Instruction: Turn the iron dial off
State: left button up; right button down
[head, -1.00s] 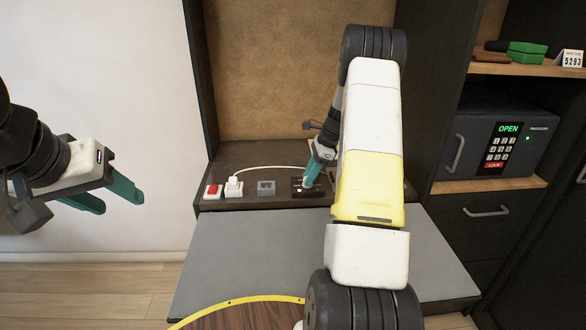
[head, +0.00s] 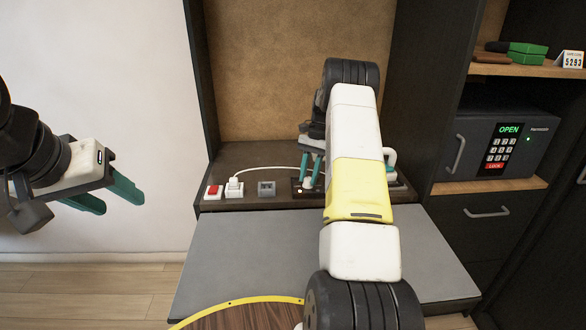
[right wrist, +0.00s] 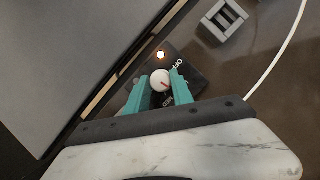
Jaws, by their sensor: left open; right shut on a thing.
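The iron dial (right wrist: 160,81) is a round white knob with a red mark, on a small black panel (right wrist: 190,75) with "OFF" and other labels. In the right wrist view the mark points roughly right; I cannot tell exactly which label it meets. An orange-white lamp (right wrist: 161,55) glows beside the dial. My right gripper (right wrist: 161,80) is shut on the dial, one teal finger on each side. In the head view this gripper (head: 311,178) points down at the panel, partly behind my arm. My left gripper (head: 115,198) is open and empty, far left, away from the counter.
On the shelf stand a red switch (head: 214,191), a white socket with a plugged cord (head: 234,189) and a grey block (head: 266,188). A white handle-like thing (head: 391,157) shows partly behind my right arm. The grey counter (head: 240,250) is clear. A safe (head: 500,145) stands right.

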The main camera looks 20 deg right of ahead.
jog(key=n, duration=0.2)
jog(key=n+g+h, duration=0.1)
jog(key=n, duration=0.1)
jog(key=shift+w+a+n+h, duration=0.1)
jog(key=shift+w+n+h, duration=0.05)
jog(key=shift+n+h, duration=0.15)
jog(key=n+h, duration=0.1)
jog(key=n, duration=0.2)
jog(key=shift+a+n, duration=0.1)
jog(key=shift+n, duration=0.3)
jog(key=n+h, duration=0.1)
jog(key=n, duration=0.2)
jog(key=shift+a+h, duration=0.1)
jog(key=shift+h, duration=0.2)
jog(key=shift+n+h, duration=0.7)
jog(key=shift+n, duration=1.5)
jog(key=c, duration=1.1)
grip_release()
jog(key=shift+a, duration=0.1)
jog(key=v, duration=0.7)
jog(key=shift+a+r, duration=0.1)
jog(key=shift+r, duration=0.25)
